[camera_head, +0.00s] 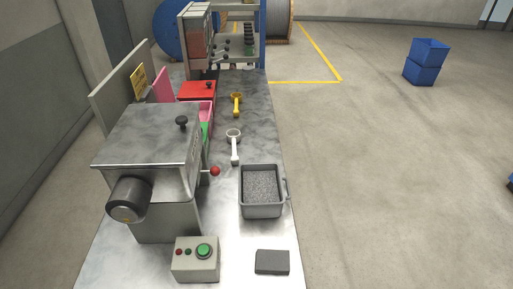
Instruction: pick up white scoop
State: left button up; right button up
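The white scoop (235,147) lies on the grey worktop (258,130), about the middle of its length. Its round bowl end points away from me and its handle points toward me. Neither of my grippers shows in the head view.
A grey bin of granules (262,190) stands close in front of the scoop, to its right. A metal machine (152,150) with a red knob (215,171) is on the left. A yellow scoop (236,103) lies farther back. A button box (196,258) and dark block (272,262) are nearest.

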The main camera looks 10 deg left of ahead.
aim_at(234, 146)
jog(key=i+l+z, duration=0.2)
jog(key=l+z, duration=0.15)
jog(key=i+l+z, duration=0.3)
jog(key=l, duration=0.25)
jog(key=i+l+z, duration=0.35)
jog(key=i+l+u, duration=0.5)
jog(key=i, duration=0.25)
jog(key=i+u, duration=0.15)
jog(key=u, duration=0.3)
jog(key=i+u, duration=0.2)
jog(key=u, duration=0.25)
jog(key=i+u, duration=0.2)
jog(key=u, duration=0.25)
jog(key=i+l+u, duration=0.15)
jog(key=u, duration=0.35)
